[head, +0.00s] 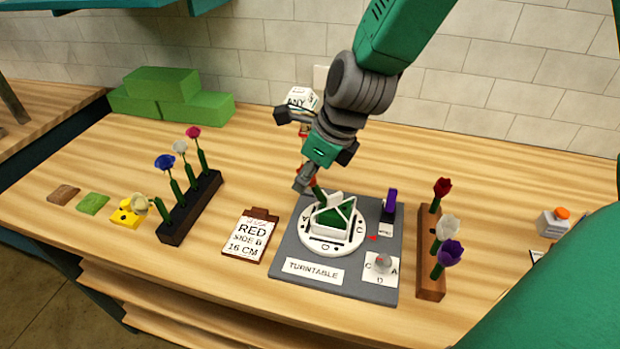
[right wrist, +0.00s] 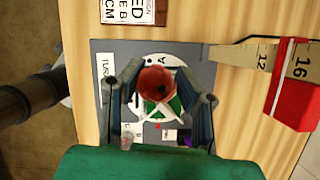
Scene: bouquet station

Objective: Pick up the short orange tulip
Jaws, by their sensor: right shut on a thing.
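The orange tulip's round orange-red head (right wrist: 157,83) sits between the fingers of my right gripper in the right wrist view. In the head view its green stem (head: 318,191) shows below the gripper, and its head is mostly hidden. My right gripper (head: 303,178) is shut on the tulip and points down over the turntable (head: 312,271). The green holder with a white frame (head: 333,217) is on the turntable's white lettered disc, just below the stem. I cannot tell whether the stem is still inside the holder. My left gripper is out of view.
A dark rack (head: 180,224) with several flowers stands left, a brown rack (head: 431,270) with three tulips right. A RED SIDE B 16 CM card (head: 250,238) lies left of the turntable. A ruler (right wrist: 228,55) with a red block (right wrist: 296,104) shows nearby. Green blocks (head: 165,98) stand behind.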

